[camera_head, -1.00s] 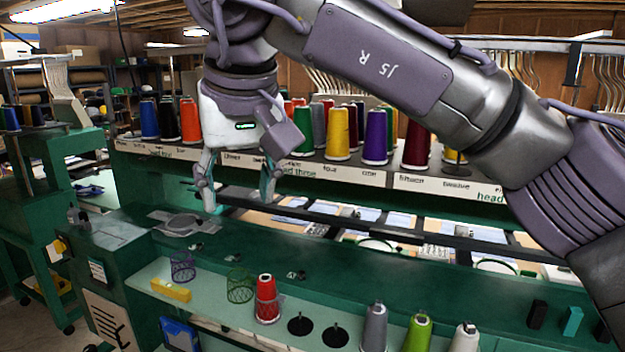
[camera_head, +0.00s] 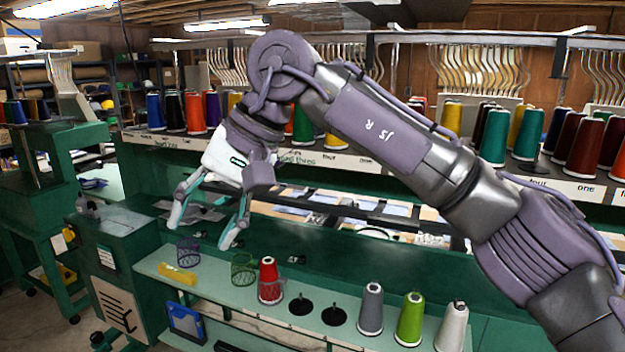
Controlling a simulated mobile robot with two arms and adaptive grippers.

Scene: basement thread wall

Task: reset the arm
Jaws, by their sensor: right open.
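My right arm reaches in from the right across the middle of the head view, with "J5 R" printed on its link. Its gripper (camera_head: 206,226) points down and to the left. The two fingers are spread apart with nothing between them. The gripper hangs in front of the green machine, above the green wire basket (camera_head: 243,268) and the purple wire basket (camera_head: 188,252), and looks apart from both. The arm hides part of the thread shelf behind it. My left gripper does not show.
A shelf (camera_head: 415,173) with many coloured thread cones runs behind the arm. On the front ledge (camera_head: 222,291) are a yellow block (camera_head: 177,273), a red cone (camera_head: 269,280), two bare black holders, and grey (camera_head: 370,308), green (camera_head: 411,319) and white (camera_head: 452,326) cones. A green machine stand (camera_head: 60,190) is at left.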

